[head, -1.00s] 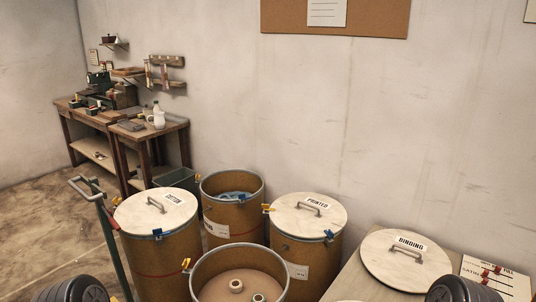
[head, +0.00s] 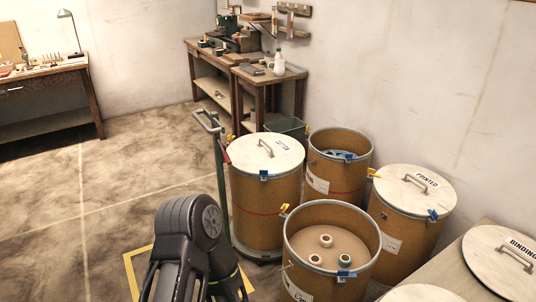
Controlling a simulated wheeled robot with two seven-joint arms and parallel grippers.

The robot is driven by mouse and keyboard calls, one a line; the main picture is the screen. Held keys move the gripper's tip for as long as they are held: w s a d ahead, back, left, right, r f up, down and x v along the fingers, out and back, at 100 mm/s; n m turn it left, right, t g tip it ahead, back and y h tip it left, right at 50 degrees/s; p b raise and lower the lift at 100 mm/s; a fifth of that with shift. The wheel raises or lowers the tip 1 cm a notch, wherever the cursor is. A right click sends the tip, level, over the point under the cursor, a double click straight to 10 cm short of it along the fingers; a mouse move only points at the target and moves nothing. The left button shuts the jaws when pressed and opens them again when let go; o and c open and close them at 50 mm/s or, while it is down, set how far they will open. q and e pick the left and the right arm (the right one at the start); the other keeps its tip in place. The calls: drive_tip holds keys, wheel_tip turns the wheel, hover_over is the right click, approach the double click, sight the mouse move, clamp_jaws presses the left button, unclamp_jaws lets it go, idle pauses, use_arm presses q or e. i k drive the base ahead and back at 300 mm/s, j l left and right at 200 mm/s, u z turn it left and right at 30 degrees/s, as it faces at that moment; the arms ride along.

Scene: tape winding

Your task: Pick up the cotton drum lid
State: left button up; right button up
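The cotton drum lid (head: 265,152) is a pale round disc with a metal handle and a small label, too small to read clearly now. It sits on top of the brown cotton drum (head: 268,205), with a blue clip at its front rim. My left arm shows at the lower middle of the head view, in front and to the left of the drum, apart from the lid. No fingertips of my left gripper show. My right arm and gripper are out of view.
An open drum (head: 330,255) with several spools stands in front right, another open drum (head: 339,165) behind. A drum lidded PRINTED (head: 414,190) and a table with the BINDING lid (head: 505,262) are right. A green trolley handle (head: 208,121) rises left of the cotton drum. Floor left is clear.

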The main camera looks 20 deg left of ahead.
sight(277, 153)
drive_tip(key=i+j+z, duration=0.1)
drive_tip(key=z, duration=0.3)
drive_tip(key=j+z, duration=0.4)
drive_tip(key=i+j+z, duration=0.15)
drive_tip(key=j, duration=0.65)
drive_tip(key=i+j+z, duration=0.15)
drive_tip(key=j, duration=0.65)
drive_tip(key=j+z, duration=0.2)
drive_tip(key=j, duration=1.4)
drive_tip(key=i, duration=0.05)
